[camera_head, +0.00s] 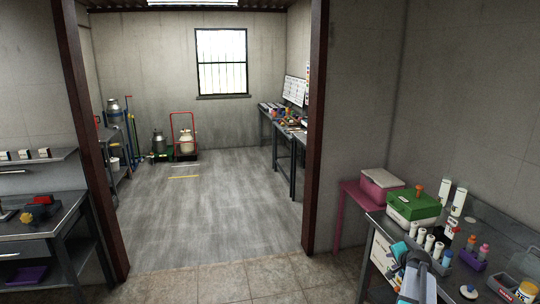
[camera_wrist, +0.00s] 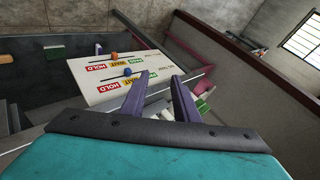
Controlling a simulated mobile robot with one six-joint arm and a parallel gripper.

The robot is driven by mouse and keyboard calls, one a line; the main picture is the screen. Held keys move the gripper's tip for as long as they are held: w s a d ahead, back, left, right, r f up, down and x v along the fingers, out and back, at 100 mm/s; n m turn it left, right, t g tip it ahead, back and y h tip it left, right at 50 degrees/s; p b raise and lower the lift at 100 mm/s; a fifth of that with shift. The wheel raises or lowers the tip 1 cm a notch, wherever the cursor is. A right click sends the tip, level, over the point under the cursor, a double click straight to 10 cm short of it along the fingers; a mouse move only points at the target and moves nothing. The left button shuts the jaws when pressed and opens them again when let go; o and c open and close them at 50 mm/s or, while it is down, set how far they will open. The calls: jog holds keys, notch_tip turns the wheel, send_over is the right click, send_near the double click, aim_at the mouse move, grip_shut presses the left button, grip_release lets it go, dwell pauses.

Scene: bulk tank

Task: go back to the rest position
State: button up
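My gripper (camera_wrist: 158,84) shows in the wrist view with its two purple fingers apart and nothing between them. A white board (camera_wrist: 108,82) with red, yellow and green labels, reading HOLD and WAIT among others, lies beyond the fingers. An orange knob (camera_wrist: 114,56) and a blue knob (camera_wrist: 128,71) sit along its dark slots. In the head view, my teal-and-grey arm end is at the front edge of the right bench (camera_head: 480,274), close to the white board (camera_head: 382,252). The fingertips cannot be made out there.
The right bench holds a green-lidded box (camera_head: 414,205), several white bottles, a purple rack (camera_head: 472,260) and a yellow-capped jar (camera_head: 527,291). A left bench (camera_head: 40,228) holds small items. The tiled floor between is clear up to the doorway.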

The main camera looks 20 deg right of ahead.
jog(key=w+a+f+n+g+y, duration=0.1)
jog(key=w+a+f+n+y, duration=0.15)
jog(key=a, duration=0.75)
jog(key=w+a+f+n+g+y, duration=0.1)
jog(key=a+f+n, duration=0.25)
jog(key=a, duration=0.75)
jog(key=w+a+f+n+g+y, duration=0.1)
jog(key=a+f+n, duration=0.25)
jog(key=a, duration=0.65)
jog(key=s+a+f+n+g, duration=0.2)
jog(key=s+a+n, duration=0.15)
jog(key=a, duration=0.55)
jog(key=s+a+f+n+g, duration=0.2)
jog(key=s+a+f, duration=0.15)
jog(key=a, duration=0.45)
jog(key=s+a+f+n+g, duration=0.25)
jog(key=s+a, duration=0.25)
jog(key=a, duration=0.4)
jog(key=s+f+n+g+b, duration=0.1)
jog(key=s+f+g+b, duration=0.4)
jog(key=s+f, duration=2.1)
jog(key=f+b, duration=0.1)
jog(key=b, duration=0.4)
jog(key=shift+f, duration=0.1)
